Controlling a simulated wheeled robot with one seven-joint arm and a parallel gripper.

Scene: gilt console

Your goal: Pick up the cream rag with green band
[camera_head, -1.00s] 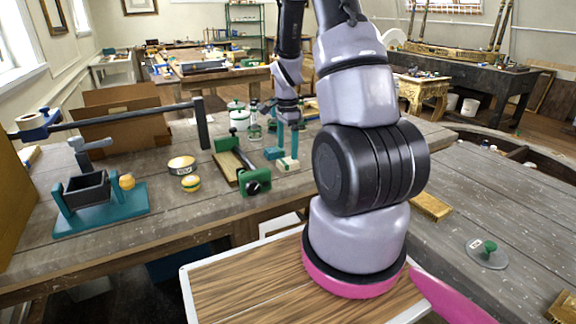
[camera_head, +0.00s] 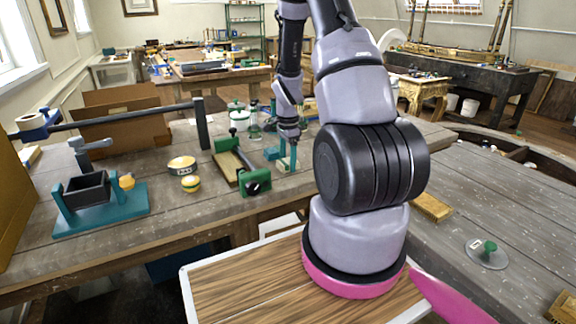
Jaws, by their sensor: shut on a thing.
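My gripper (camera_head: 288,164) is at the far side of the wooden workbench, in the middle of the head view, its teal fingers pointing down. The cream rag with green band (camera_head: 283,167) shows only as a small pale patch at the fingertips, on the bench top. The fingers are shut on it. Most of the rag is hidden behind the fingers, and its green band is hard to make out. I cannot tell whether any of it is off the bench.
A green-ended wooden tool (camera_head: 230,160) lies just left of the gripper. A teal block (camera_head: 272,153) is close beside the fingers. Green-lidded jars (camera_head: 238,117) stand behind.

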